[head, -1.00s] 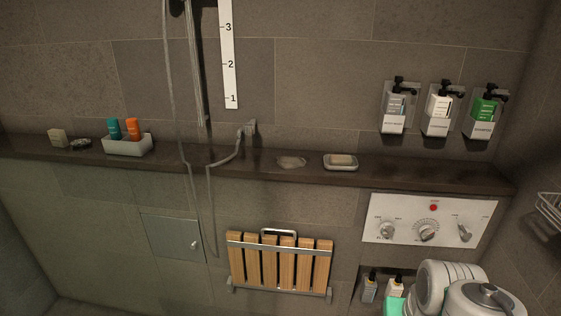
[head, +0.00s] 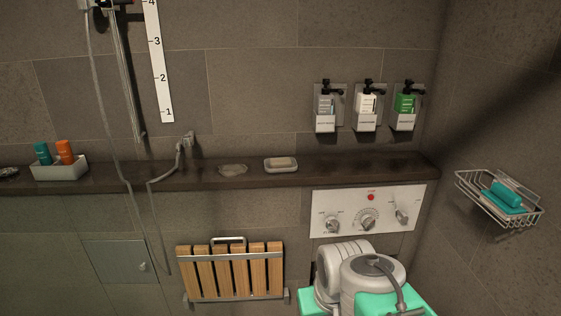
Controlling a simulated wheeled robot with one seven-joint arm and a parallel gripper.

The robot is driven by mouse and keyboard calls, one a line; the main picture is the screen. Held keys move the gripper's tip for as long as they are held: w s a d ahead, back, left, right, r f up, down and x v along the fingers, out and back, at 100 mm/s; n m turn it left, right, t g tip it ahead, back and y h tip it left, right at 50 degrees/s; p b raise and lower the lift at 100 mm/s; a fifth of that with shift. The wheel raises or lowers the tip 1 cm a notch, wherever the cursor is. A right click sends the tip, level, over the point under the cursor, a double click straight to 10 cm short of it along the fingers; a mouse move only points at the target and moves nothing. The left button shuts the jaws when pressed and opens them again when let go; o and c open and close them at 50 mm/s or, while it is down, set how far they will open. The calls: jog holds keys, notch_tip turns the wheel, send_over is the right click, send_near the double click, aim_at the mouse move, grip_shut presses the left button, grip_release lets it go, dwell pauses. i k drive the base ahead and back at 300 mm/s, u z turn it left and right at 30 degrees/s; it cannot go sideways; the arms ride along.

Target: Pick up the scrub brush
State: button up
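A teal object that looks like the scrub brush (head: 507,193) lies in a wire basket (head: 472,190) on the right wall. It has a rounded upper part over a flatter base, and the basket's wires partly cover it. Part of my own arm shows at the bottom right of the head view, below the control panel and well apart from the basket. My gripper cannot be made out.
A dark ledge (head: 210,178) runs along the back wall, with a soap dish (head: 281,166) and a bottle tray (head: 60,172). Pump dispensers (head: 366,105) hang above it. A control panel (head: 385,200) and folded wooden seat (head: 232,270) are below. A shower hose (head: 105,130) hangs left.

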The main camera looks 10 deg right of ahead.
aim_at(508, 201)
jog(key=z, duration=1.15)
jog(key=k, duration=0.45)
jog(key=i, duration=0.35)
jog(key=u, duration=0.25)
